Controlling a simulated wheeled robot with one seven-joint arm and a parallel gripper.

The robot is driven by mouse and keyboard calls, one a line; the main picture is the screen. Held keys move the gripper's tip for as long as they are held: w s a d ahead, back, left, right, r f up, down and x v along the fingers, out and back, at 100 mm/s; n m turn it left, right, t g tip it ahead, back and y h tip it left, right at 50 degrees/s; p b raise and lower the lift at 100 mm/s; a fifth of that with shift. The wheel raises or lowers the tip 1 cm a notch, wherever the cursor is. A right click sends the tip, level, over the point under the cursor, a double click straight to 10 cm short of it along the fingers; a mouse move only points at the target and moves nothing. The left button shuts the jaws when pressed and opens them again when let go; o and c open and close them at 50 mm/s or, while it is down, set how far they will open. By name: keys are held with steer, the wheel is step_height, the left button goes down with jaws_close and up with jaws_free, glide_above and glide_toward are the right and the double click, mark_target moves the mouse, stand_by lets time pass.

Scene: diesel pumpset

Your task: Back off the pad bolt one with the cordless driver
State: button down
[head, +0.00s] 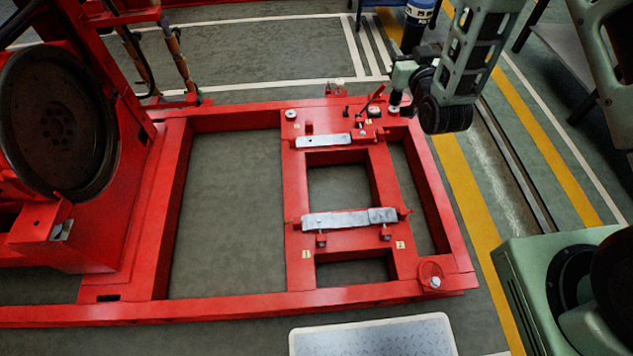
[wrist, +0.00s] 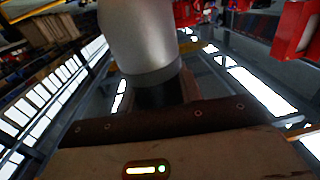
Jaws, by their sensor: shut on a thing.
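My gripper (head: 407,76) is at the upper right in the head view, above the far right corner of the red frame (head: 230,308). It is shut on the cordless driver (head: 396,96), whose narrow end points down close to that corner; contact with a bolt is not clear. In the wrist view the driver (wrist: 145,40) shows as a grey cylinder with a black collar, above a case with a lit indicator. Small bolt heads and metal pads (head: 336,219) sit on the frame's crossbars.
A large dark flywheel (head: 58,122) stands at the left on red machinery. A light tread plate (head: 375,338) lies in front. The frame's large left opening is empty. Floor with yellow lines lies to the right.

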steer(key=s+a+f+y+b, duration=0.1)
steer(key=a+f+b, duration=0.5)
steer(key=f+b, duration=0.9)
steer(key=s+a+f+n+y+b, duration=0.1)
steer(key=a+f+b, duration=0.6)
steer(key=f+b, duration=0.8)
steer(key=s+a+f+n+y+b, duration=0.1)
steer(key=a+f+b, duration=0.5)
steer(key=f+b, duration=1)
step_height(320, 180, down, 7)
steer(key=shift+s+a+r+g+y, duration=0.1)
steer(key=shift+s+a+g+y, duration=0.1)
steer(key=shift+a+g+y, duration=0.15)
step_height(320, 180, down, 5)
steer(key=b, duration=0.3)
steer(key=shift+s+r, duration=0.15)
steer(key=shift+f, duration=0.6)
